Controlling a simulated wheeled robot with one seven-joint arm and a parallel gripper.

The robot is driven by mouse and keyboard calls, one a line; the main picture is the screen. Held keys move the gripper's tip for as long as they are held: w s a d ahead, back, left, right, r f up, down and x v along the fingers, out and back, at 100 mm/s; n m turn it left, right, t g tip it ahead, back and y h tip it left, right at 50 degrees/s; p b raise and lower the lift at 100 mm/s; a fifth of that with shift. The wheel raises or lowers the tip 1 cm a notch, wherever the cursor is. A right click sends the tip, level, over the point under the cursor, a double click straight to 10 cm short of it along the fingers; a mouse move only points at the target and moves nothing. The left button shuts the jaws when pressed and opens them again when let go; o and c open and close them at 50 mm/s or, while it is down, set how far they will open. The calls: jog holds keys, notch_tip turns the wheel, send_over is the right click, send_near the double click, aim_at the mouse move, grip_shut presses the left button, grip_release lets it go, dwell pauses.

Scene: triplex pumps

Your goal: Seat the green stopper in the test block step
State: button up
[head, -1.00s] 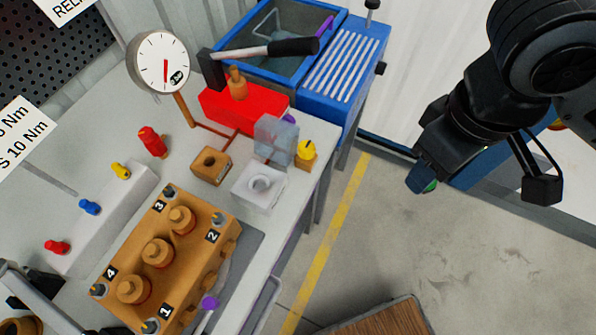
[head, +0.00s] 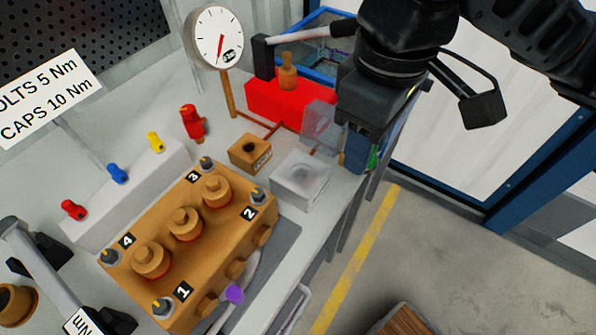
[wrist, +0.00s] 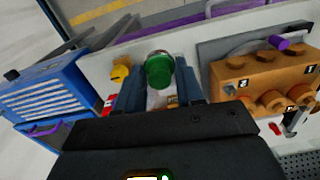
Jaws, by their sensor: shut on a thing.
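My gripper (head: 358,155) is shut on the green stopper. The stopper (wrist: 159,71) sits between the two blue fingers in the wrist view; only a green sliver (head: 373,160) shows in the head view. A small tan block (head: 249,153) with a dark round hole on top and a label on its side stands on the bench, with a pipe behind it; it appears to be the test block. My gripper is to its right, apart from it, near the bench's right edge. The label is too small to read, and no step inside the hole can be made out.
A pale block (head: 301,180) stands between the tan block and my gripper. A red pump (head: 275,103), a clear shield (head: 320,126) and a dial gauge (head: 218,37) stand behind. The orange pump body (head: 188,240) with several caps fills the front.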

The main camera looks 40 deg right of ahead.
jog(key=shift+w+a+f+b, duration=0.35)
jog(key=shift+f+b, duration=0.25)
jog(key=shift+b, duration=0.65)
jog(key=w+f, duration=0.1)
jog(key=w, duration=0.1)
jog(key=w+a+f+b, duration=0.1)
jog(key=w+f, duration=0.1)
jog(key=w, duration=0.1)
jog(key=w+a+f, duration=0.1)
jog(key=w, duration=0.2)
jog(key=shift+w+a+f, duration=0.15)
jog(key=shift+w+f, duration=0.1)
jog(key=shift+f+b, duration=0.35)
jog(key=shift+f, duration=1.75)
grip_shut()
jog(key=o, duration=1.2)
grip_release()
jog(key=shift+c, duration=0.2)
